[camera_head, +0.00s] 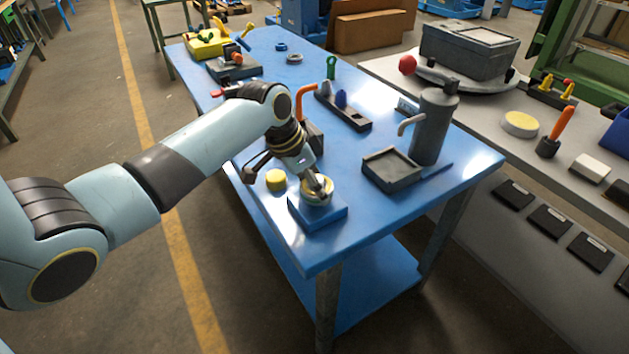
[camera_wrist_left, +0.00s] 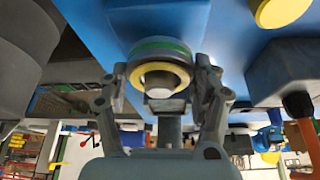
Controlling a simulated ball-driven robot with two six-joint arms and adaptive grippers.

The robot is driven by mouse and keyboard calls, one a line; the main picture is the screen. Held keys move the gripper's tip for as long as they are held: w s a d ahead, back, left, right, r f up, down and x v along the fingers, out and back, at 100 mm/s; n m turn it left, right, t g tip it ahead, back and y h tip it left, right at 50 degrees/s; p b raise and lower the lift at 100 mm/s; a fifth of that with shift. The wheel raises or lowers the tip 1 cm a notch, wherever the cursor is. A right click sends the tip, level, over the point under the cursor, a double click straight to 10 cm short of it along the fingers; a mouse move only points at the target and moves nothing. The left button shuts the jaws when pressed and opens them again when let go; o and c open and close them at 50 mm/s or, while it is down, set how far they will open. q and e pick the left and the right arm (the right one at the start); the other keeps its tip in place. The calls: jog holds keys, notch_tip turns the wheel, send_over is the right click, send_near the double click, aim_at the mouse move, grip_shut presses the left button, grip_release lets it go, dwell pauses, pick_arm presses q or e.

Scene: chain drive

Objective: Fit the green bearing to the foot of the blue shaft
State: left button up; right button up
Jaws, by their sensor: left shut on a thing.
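My left gripper (camera_head: 318,190) reaches down at a round cream-yellow ring on the blue block (camera_head: 325,220) near the table's front left. In the left wrist view its two fingers (camera_wrist_left: 160,92) are closed on either side of a ring with a green band and a yellow inner face, which I take as the green bearing (camera_wrist_left: 162,50). A grey round part shows in the ring's middle. The ring is close to or against the blue surface behind it; I cannot tell which. I cannot make out the blue shaft for sure. My right gripper is not in view.
A yellow round piece (camera_head: 276,180) lies just left of the block. A grey tray (camera_head: 391,170) and a dark cylinder with a spout (camera_head: 434,125) stand to the right. A black holder (camera_head: 343,110) with blue pieces is farther back. The table's front right is clear.

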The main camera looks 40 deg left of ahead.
pick_arm(q)
jog(key=shift+f+b, duration=0.6)
jog(key=shift+f, duration=0.35)
jog(key=o, duration=1.5)
jog(key=shift+o, duration=0.2)
jog(key=v, duration=1.2)
